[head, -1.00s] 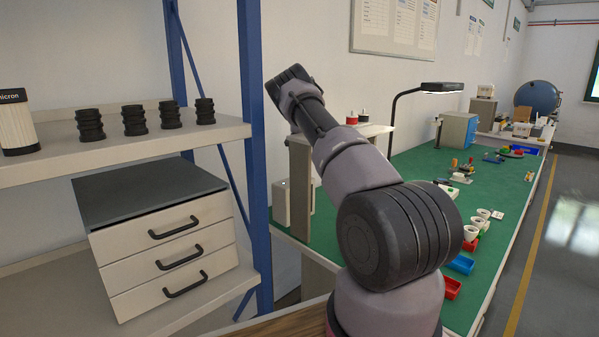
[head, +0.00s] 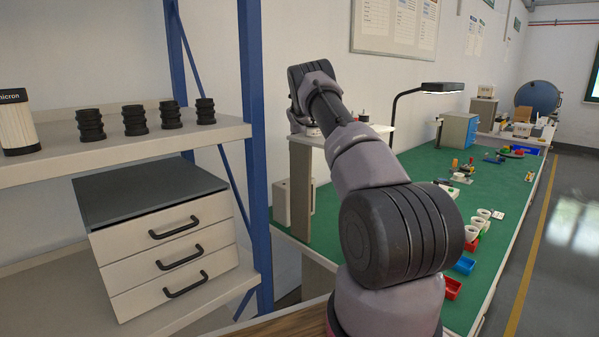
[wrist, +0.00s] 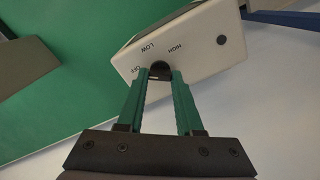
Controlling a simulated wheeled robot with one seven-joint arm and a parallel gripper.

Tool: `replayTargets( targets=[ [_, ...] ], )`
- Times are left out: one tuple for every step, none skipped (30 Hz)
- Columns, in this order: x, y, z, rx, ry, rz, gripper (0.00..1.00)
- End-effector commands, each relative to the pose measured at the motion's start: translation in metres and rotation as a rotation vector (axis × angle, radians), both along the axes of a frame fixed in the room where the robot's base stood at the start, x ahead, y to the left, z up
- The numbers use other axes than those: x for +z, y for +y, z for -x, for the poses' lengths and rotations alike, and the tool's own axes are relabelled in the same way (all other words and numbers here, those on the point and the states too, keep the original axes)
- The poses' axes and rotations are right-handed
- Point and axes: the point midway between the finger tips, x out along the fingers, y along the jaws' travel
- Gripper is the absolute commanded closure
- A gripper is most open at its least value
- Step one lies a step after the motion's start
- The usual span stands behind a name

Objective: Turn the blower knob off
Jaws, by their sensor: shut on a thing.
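In the wrist view a pale control box (wrist: 195,50) with a dark top carries a small black knob (wrist: 160,69) on its front face. The labels OFF, LOW and HIGH stand around the knob, upside down in this view. My gripper (wrist: 161,75) has its two green fingers on either side of the knob, shut on it. A pale mark shows on the knob, but I cannot tell surely which label it points at. In the head view my gripper and the knob are hidden.
A green-topped bench (head: 420,180) runs away on the right, with a white box (head: 281,203) at its near left end and a raised shelf above. A blue-framed rack (head: 254,150) with a drawer unit (head: 165,250) stands at left. A black lamp (head: 441,87) rises over the bench.

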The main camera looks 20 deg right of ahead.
Motion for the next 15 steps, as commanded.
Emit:
replayTargets(
  targets=[
    [0.0004, 0.0000, -0.0002, 0.016, -0.001, -0.001, 1.00],
    [0.0003, 0.0000, -0.0002, 0.027, -0.001, -0.001, 1.00],
    [0.0003, 0.0002, -0.0003, 0.039, -0.001, -0.001, 1.00],
    [0.0003, 0.0003, -0.0003, 0.047, -0.001, -0.001, 1.00],
    [0.0002, 0.0006, -0.0002, 0.054, -0.001, -0.001, 1.00],
    [0.0002, 0.0006, -0.0002, 0.063, -0.001, -0.001, 1.00],
    [0.0002, 0.0006, -0.0002, 0.068, -0.001, 0.000, 1.00],
    [0.0002, 0.0006, -0.0002, 0.071, -0.001, 0.000, 1.00],
    [0.0002, 0.0006, -0.0002, 0.075, -0.001, 0.000, 1.00],
    [0.0002, 0.0005, -0.0002, 0.078, -0.001, 0.000, 1.00],
    [0.0002, 0.0005, -0.0002, 0.079, -0.001, 0.000, 1.00],
    [0.0001, 0.0005, -0.0002, 0.081, -0.001, 0.000, 1.00],
    [0.0001, 0.0005, -0.0002, 0.081, 0.000, 0.000, 1.00],
    [0.0001, 0.0005, -0.0002, 0.082, -0.001, 0.000, 1.00],
    [0.0001, 0.0005, -0.0002, 0.082, -0.001, 0.000, 1.00]
  ],
)
